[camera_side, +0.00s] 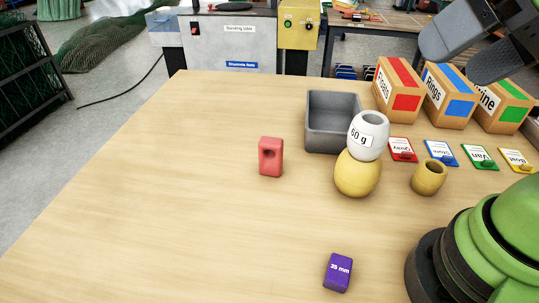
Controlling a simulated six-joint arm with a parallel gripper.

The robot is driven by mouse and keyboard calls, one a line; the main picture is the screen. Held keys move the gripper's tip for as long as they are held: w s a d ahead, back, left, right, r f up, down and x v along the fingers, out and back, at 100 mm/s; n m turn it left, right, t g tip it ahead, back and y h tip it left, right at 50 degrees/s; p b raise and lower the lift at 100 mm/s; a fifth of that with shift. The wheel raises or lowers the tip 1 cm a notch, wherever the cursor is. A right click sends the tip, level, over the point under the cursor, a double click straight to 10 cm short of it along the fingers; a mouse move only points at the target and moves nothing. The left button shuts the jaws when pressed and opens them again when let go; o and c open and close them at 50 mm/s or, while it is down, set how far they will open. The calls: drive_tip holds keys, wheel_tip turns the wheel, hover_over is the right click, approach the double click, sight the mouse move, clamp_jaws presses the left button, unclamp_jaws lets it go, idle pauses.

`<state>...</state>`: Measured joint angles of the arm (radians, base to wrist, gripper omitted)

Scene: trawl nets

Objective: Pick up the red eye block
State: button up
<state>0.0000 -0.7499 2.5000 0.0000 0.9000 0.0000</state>
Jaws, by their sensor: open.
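The red eye block (271,157) stands upright on the wooden table, left of the middle, with a dark round hole in its front face. Nothing touches it. My gripper (460,60) is at the upper right, high above the table and far from the block. Its grey fingers are partly cut off by the picture's edge. It is open, and I see nothing held in it.
A grey bin (333,124) stands right of the block. A white "60 g" piece (368,135) rests on a yellow ball (357,174). A yellow cup (429,177), colored cards (440,152) and labeled boxes (398,87) lie right. A purple block (338,272) is in front. The table's left is clear.

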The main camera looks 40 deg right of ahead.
drive_tip(key=shift+c, duration=0.2)
drive_tip(key=shift+c, duration=1.4)
drive_tip(key=m+g+h, duration=0.4)
drive_tip(key=m+g, duration=0.1)
drive_tip(key=m, duration=0.1)
hover_over(271, 141)
drive_tip(key=s+a, duration=0.1)
drive_tip(key=s, duration=0.1)
wheel_tip(271, 141, down, 16)
drive_tip(key=shift+h, duration=0.3)
drive_tip(key=x, duration=0.5)
drive_tip(key=shift+w+a+f, duration=0.2)
drive_tip(key=shift+w+a, duration=0.05)
drive_tip(key=shift+w, duration=0.1)
drive_tip(key=shift+x, duration=2.8)
